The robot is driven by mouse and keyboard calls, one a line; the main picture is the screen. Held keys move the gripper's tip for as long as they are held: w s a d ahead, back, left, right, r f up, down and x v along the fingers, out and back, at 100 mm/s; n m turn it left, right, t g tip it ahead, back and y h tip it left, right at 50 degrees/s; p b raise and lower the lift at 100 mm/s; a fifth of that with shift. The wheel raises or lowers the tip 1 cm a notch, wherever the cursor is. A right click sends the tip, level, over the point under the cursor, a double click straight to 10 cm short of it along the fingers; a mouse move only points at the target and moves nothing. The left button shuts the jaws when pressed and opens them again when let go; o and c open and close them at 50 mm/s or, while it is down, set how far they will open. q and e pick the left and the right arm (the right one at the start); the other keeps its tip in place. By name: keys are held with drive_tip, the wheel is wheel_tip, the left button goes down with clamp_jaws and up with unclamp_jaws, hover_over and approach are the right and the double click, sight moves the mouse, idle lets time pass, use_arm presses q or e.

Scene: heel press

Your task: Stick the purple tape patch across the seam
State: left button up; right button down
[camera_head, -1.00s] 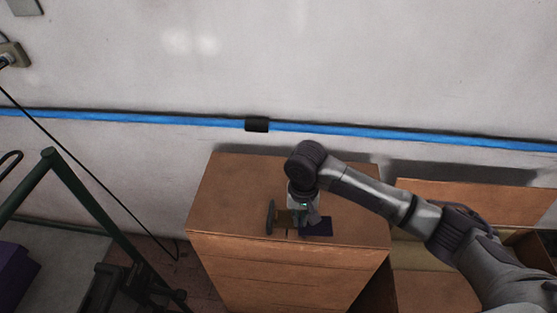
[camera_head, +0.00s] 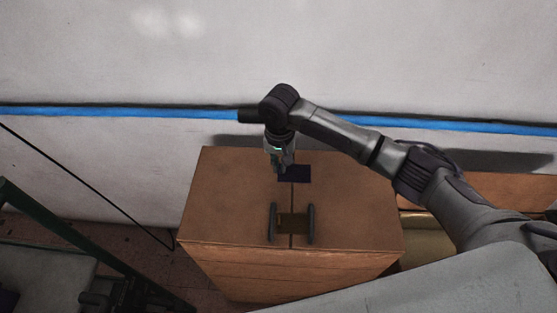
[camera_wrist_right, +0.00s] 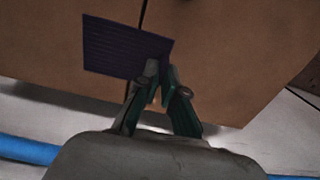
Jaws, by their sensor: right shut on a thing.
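A flat dark purple tape patch (camera_head: 297,174) is at the far part of the brown box top (camera_head: 235,190), over the dark seam (camera_head: 291,205). My right gripper (camera_head: 280,169) is at the patch's left end. In the right wrist view the fingertips (camera_wrist_right: 161,68) are shut on a corner of the patch (camera_wrist_right: 122,46). The seam (camera_wrist_right: 144,12) passes behind the patch there. I cannot tell whether the patch touches the box. My left gripper is not in view.
An object with two dark discs and a yellowish middle (camera_head: 292,223) sits on the seam at the near part of the box top. Blue tape (camera_head: 130,112) runs along the wall. A green frame (camera_head: 70,250) stands at left. An open box is at right, partly hidden by my arm.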

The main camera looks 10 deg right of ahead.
drive_tip(key=shift+w+f+b, duration=0.25)
drive_tip(key=shift+f+b, duration=0.65)
drive_tip(key=shift+f, duration=0.2)
drive_tip(key=shift+w+f+b, duration=0.15)
drive_tip(key=shift+f+b, duration=0.8)
drive_tip(key=shift+b, duration=0.1)
drive_tip(key=shift+f, duration=0.75)
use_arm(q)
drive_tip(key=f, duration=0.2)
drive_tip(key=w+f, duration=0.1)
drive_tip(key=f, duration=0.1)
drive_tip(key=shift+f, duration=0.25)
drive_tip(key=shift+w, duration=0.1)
use_arm(e)
drive_tip(key=shift+p, duration=0.35)
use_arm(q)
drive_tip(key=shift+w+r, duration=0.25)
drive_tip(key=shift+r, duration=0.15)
